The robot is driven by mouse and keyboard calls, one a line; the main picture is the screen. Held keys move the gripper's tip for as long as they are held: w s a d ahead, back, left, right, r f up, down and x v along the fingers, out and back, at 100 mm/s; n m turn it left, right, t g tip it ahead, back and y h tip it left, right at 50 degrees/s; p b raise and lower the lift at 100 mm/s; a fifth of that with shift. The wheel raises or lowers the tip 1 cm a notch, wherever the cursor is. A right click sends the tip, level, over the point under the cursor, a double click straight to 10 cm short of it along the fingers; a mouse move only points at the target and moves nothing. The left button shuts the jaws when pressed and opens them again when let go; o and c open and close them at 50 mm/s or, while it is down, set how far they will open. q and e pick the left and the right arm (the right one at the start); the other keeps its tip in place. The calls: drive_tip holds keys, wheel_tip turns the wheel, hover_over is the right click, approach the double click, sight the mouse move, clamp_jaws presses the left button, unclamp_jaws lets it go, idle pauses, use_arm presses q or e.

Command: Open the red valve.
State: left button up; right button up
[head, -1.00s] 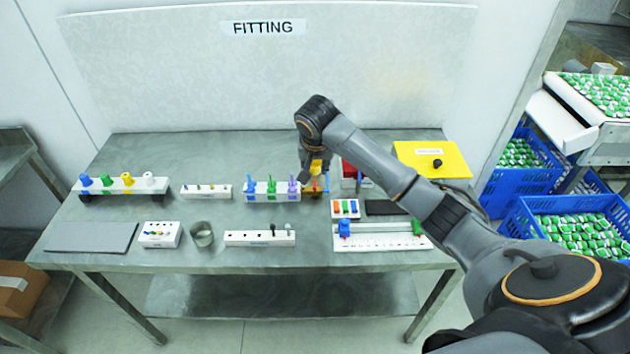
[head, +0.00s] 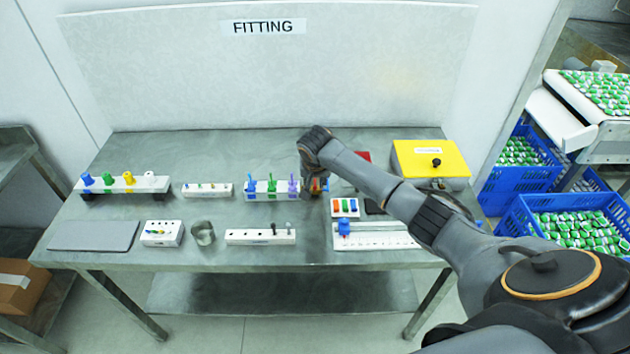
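My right arm reaches in from the right, and its gripper (head: 310,178) points down at the back middle of the table. It is at a small orange-brown fitting (head: 319,186) with coloured parts, just right of the white rack with green, blue and purple pegs. The gripper and wrist hide most of this fitting. I cannot make out a red valve handle there, nor whether the fingers touch anything or are open. A red item (head: 363,156) shows partly behind my forearm. My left gripper is not in view.
The peg rack (head: 272,188) stands close to the left of my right gripper. A yellow-lidded box (head: 430,160) is at the back right. A small block with coloured pieces (head: 345,207) and a white slider rail (head: 375,240) lie in front. A grey mat (head: 95,236) is at left.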

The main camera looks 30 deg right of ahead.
clamp_jaws()
